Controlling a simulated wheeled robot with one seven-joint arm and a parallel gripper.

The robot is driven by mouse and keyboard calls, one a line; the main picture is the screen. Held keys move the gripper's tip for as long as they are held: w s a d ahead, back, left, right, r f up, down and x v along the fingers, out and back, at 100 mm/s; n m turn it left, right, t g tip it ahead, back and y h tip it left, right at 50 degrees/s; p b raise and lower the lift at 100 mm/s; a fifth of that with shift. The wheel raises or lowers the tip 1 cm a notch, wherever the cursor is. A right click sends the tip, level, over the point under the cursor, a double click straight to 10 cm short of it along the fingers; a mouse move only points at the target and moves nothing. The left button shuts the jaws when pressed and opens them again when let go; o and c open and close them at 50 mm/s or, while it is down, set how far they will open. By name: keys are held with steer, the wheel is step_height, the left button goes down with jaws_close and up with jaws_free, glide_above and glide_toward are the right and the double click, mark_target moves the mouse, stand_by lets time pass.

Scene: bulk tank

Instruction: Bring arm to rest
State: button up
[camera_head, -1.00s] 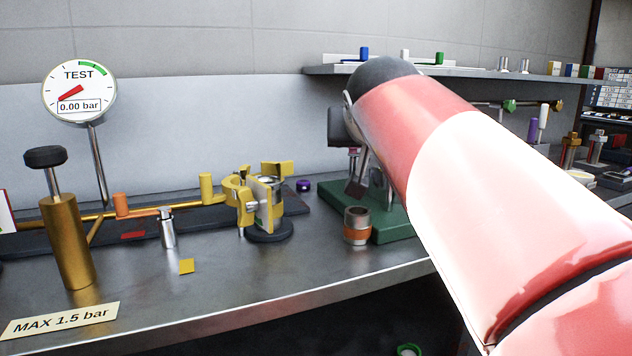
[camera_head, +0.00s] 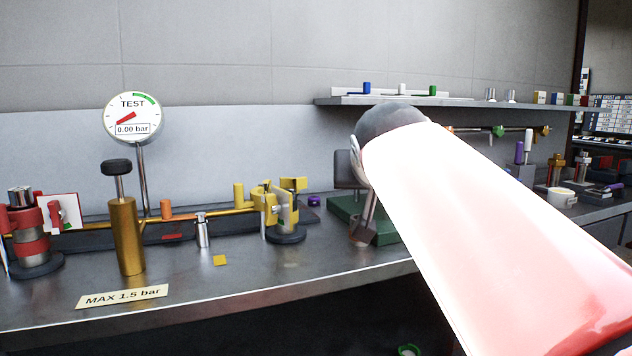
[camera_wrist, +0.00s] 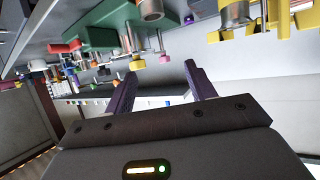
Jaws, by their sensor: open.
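My arm crosses the right side of the head view, and my gripper's end is mostly hidden behind it. In the wrist view my gripper (camera_wrist: 158,84) has its two dark purple fingers wide apart, with nothing between them. That view is tilted, with the bench along its top, and the fingers are clear of the bench items. A green base plate (camera_head: 384,231) stands on the bench behind my arm in the head view. It also shows at the top of the wrist view (camera_wrist: 95,32).
The steel bench (camera_head: 215,285) holds a brass pump (camera_head: 127,237), a yellow clamp fixture (camera_head: 268,208), a red fixture (camera_head: 30,240) and a gauge reading 0.00 bar (camera_head: 132,118). A wall shelf (camera_head: 470,102) runs behind my arm. The bench's front strip is mostly clear.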

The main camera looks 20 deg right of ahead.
steer(key=s+a+f+n+g+y, duration=0.1)
steer(key=s+a+f+g, duration=0.1)
steer(key=s+f, duration=0.4)
steer(key=s+a+f+n+g+y, duration=0.2)
steer(key=s+a+f, duration=0.3)
steer(key=f, duration=1)
steer(key=s+a+f+n+g+y, duration=0.1)
steer(key=s+a+f+g+y, duration=0.1)
steer(key=s+a+f, duration=0.2)
steer(key=s+f, duration=0.3)
steer(key=f, duration=0.3)
steer(key=shift+s+a+f+g, duration=0.2)
steer(key=shift+s+g, duration=0.05)
steer(key=shift+g, duration=0.05)
